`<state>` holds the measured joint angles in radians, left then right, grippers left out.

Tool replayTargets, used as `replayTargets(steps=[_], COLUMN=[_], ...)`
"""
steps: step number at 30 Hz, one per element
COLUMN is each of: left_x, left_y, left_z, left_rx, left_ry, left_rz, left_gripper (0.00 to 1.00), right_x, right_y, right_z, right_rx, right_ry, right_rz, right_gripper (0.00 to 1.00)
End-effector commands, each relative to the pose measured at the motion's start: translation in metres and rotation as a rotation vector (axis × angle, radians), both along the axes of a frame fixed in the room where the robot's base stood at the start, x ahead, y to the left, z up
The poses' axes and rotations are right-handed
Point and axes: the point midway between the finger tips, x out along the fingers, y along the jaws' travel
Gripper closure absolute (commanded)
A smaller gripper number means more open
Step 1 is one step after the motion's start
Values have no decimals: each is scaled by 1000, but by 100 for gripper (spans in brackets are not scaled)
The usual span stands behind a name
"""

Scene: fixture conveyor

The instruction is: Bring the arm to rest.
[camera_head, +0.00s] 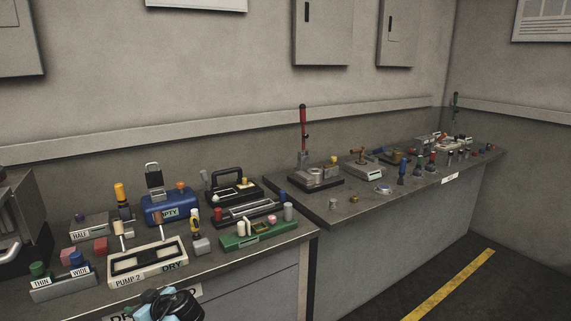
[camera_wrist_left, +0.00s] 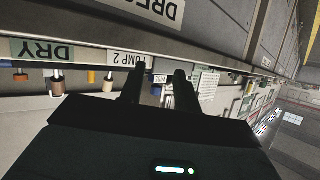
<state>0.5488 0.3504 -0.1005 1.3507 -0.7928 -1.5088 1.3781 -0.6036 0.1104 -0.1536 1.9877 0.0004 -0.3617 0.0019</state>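My left gripper (camera_wrist_left: 158,75) shows in the left wrist view with two dark fingers held apart and no object visibly held between them. In the head view my left gripper and wrist (camera_head: 178,305) are a dark and light blue shape at the bottom edge, in front of the near bench. Its fingertips cannot be made out there. My right gripper is in neither view.
The near bench (camera_head: 215,262) holds a white PUMP 2 tray (camera_head: 146,279), a blue box (camera_head: 171,207), a green rack (camera_head: 255,236) and other small items. A second bench (camera_head: 330,213) runs right. The floor (camera_head: 480,285) at right is clear.

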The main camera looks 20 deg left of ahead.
Motion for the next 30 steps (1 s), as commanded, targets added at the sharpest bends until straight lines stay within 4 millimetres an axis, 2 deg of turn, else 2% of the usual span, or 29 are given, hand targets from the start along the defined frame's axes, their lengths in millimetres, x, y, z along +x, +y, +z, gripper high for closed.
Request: replayTargets(steps=[5,8,12,15,21,26,30], left_x=[52,82,117,134,154,162,131], left_y=[-26,-50,-86,-107,-137,-154,-174], left_z=[-20,-26,-21,-12,10,31,-10], left_rx=[-83,-86,-19,54,215,354,302], left_ry=[143,195,212,198,142,87,117], left_rz=[-392,-646,-962,-1122,-1325,-1420,-1456], left_gripper=[67,67,67,67,67,67,67], right_x=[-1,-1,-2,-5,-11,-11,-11], right_y=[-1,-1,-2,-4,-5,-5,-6], right_z=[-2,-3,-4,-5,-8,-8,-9], right_rx=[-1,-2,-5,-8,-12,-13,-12], right_ry=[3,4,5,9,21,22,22], right_rz=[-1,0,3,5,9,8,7], right_gripper=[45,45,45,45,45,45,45])
